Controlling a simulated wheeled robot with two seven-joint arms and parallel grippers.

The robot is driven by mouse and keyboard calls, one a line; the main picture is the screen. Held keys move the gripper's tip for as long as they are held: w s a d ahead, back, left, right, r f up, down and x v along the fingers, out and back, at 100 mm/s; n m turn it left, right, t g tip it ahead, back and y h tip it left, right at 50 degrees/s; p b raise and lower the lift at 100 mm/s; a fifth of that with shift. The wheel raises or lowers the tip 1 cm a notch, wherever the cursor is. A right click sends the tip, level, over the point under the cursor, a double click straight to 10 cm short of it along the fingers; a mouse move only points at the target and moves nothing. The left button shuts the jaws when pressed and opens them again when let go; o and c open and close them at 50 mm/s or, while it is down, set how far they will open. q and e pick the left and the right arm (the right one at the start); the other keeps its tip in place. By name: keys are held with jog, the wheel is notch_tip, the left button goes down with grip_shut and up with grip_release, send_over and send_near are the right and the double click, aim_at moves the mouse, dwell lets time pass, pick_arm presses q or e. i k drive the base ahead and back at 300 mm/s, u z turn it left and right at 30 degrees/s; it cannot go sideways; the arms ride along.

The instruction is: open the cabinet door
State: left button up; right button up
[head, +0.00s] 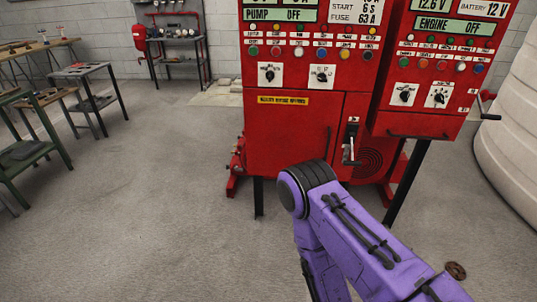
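The red pump cabinet (262,140) stands ahead on dark legs, right of the picture's middle. Its lower front door (285,130) looks closed, with a yellow label (283,100) near its top. A thin dark vertical handle (328,142) sits near the door's right edge. A lever or crank (351,142) is mounted on the panel to the right of that edge. My purple arm comes in from the lower right, and its bent joint covers the cabinet's lower front. Neither of my grippers shows. I cannot tell whether the arm touches the cabinet.
A second red control cabinet (418,118) stands to the right on dark legs, with a crank (487,108) on its side. A large white ribbed tank (512,120) is at the far right. Workbenches (90,70) stand at the left. The grey floor (150,190) between is clear.

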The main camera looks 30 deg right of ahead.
aim_at(284, 128)
jog(key=u, duration=0.4)
jog(key=k, duration=0.6)
jog(key=z, duration=0.3)
jog(key=i, duration=1.3)
jog(key=z, duration=1.7)
jog(key=i, duration=0.7)
jog(key=z, duration=0.7)
